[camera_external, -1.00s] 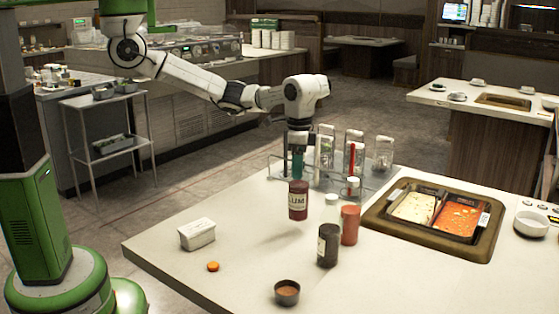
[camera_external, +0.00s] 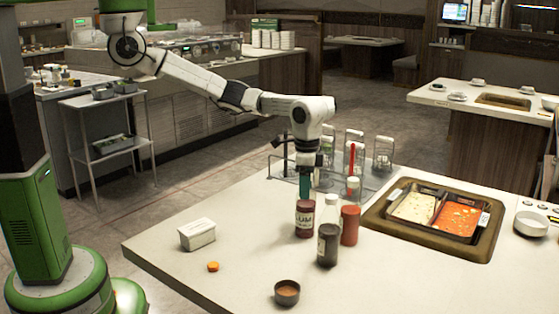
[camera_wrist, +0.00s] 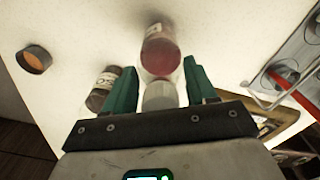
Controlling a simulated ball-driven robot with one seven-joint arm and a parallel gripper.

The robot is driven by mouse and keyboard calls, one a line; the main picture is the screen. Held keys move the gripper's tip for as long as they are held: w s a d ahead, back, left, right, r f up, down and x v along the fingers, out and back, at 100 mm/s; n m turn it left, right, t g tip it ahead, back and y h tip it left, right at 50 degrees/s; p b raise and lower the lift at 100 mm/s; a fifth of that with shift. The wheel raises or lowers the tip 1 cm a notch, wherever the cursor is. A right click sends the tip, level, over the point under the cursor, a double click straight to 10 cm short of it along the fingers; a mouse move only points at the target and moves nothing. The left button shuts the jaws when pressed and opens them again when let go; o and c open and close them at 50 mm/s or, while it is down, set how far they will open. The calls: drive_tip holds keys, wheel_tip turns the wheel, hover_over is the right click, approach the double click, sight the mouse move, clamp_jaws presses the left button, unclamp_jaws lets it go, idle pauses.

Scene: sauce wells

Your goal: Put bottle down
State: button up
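The bottle labelled "LUM" (camera_external: 305,218), dark red, is upright under my gripper (camera_external: 304,185). Its top is at the green fingertips, which hide the neck. It is at or very near the table (camera_external: 215,270); the external view does not settle whether its base touches.
Behind is a wire rack (camera_external: 375,180); further right, a sauce well (camera_external: 380,218).

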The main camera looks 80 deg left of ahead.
drive_tip(key=o, duration=0.4)
drive_tip(key=shift+r, duration=0.1)
wheel_tip(320, 180, up, 12)
drive_tip(key=shift+r+b, duration=0.1)
drive_tip(key=shift+b, duration=0.4)
